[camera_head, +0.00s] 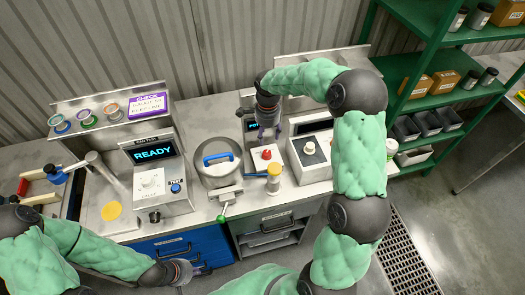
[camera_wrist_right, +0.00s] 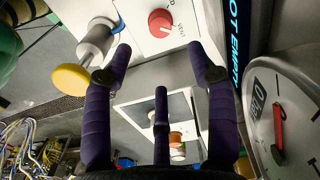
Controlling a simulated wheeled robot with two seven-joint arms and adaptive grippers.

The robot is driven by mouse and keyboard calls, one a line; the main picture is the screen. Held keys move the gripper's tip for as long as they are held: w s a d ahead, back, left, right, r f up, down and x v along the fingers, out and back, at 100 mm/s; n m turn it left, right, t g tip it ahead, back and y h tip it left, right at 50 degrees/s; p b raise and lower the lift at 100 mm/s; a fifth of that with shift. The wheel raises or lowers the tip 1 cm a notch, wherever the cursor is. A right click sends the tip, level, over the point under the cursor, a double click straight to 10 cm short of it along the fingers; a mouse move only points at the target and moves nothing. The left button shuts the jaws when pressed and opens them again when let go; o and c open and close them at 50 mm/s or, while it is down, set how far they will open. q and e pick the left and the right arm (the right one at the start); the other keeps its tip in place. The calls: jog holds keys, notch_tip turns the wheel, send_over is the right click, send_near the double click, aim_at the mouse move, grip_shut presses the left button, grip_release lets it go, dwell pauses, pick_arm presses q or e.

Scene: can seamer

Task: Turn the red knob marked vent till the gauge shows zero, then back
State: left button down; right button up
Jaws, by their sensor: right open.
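The red knob (camera_head: 266,154) sits on a white panel in the middle of the bench. In the right wrist view the red knob (camera_wrist_right: 160,22) stands beside the word VENT, with its pointer line visible. My right gripper (camera_wrist_right: 163,65) is open and empty, its purple fingers apart, with the knob beyond the fingertips and not touched. In the head view my right gripper (camera_head: 267,131) hangs just behind the knob. A round dial with a red needle (camera_wrist_right: 279,130) shows at the right of the wrist view; its reading is unclear. My left gripper (camera_head: 192,270) is low, before the blue drawers.
A yellow-capped handle (camera_head: 273,172) stands close in front of the knob. A pot with a blue handle (camera_head: 217,159) is to its left, and a white box with a grey knob (camera_head: 309,148) to its right. A READY display (camera_head: 154,153) is further left.

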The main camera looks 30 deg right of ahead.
aim_at(267, 153)
notch_tip(267, 153, down, 11)
jog(key=shift+r+b, duration=0.1)
jog(key=shift+b, duration=0.25)
dwell(0.3)
jog(key=c, duration=1.1)
